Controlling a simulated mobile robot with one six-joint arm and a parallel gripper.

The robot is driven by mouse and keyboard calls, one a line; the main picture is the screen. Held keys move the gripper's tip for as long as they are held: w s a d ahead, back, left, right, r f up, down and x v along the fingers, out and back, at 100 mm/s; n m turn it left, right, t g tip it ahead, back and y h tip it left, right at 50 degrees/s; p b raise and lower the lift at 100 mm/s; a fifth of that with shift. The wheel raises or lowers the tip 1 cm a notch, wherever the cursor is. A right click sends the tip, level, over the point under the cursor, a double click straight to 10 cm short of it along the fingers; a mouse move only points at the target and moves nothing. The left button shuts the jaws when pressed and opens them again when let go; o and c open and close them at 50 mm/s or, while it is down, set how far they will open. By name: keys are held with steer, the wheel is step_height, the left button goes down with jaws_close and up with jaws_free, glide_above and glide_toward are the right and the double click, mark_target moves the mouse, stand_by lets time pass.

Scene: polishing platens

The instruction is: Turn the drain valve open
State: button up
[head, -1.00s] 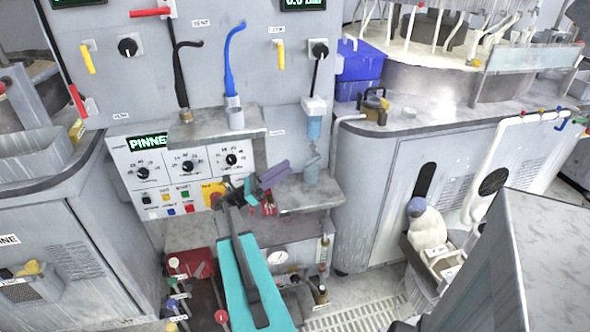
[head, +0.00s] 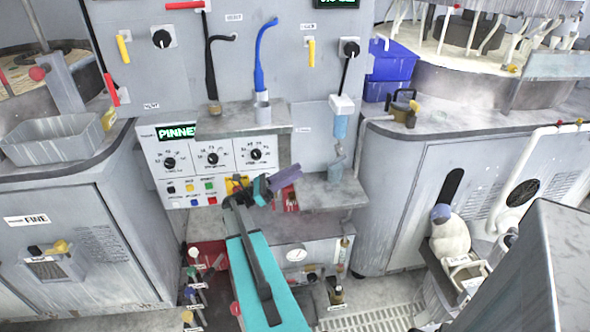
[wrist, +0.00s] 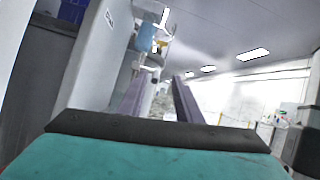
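No part is legibly marked as the drain valve, so I cannot tell for sure which it is. A small valve with a yellow handle (head: 60,247) sits in a recess low on the left cabinet labelled FINE (head: 75,290). A small brass-coloured fitting (head: 336,296) is under the middle bench, right of my arm. My gripper (head: 286,196) has purple fingers and is in front of the control panel and small shelf in the head view. In the wrist view its two fingers (wrist: 158,95) stand apart with nothing between them.
The control panel (head: 212,165) and a metal shelf (head: 325,195) are close behind my gripper. Several ball-topped levers (head: 194,275) stand left of my arm. A white bottle (head: 449,238) is at the right. Grated floor (head: 370,320) shows at the bottom.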

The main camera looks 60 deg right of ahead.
steer(key=a+f+m+t+y, duration=0.1)
steer(key=a+f+t+y, duration=0.3)
steer(key=a+f, duration=0.9)
steer(key=a+f+m+t+y, duration=0.15)
steer(key=a+f+t, duration=0.65)
steer(key=f, duration=0.9)
steer(key=s+a+f+m+y, duration=0.2)
steer(key=a+f+y, duration=0.1)
steer(key=a, duration=0.9)
steer(key=s+a+f+m+y, duration=0.3)
steer(key=a+f, duration=0.3)
steer(key=a, duration=0.6)
steer(key=s+a+f+m+y, duration=0.3)
steer(key=a+f+y, duration=0.1)
steer(key=a, duration=0.7)
steer(key=shift+a+f, duration=0.4)
steer(key=shift+f, duration=0.15)
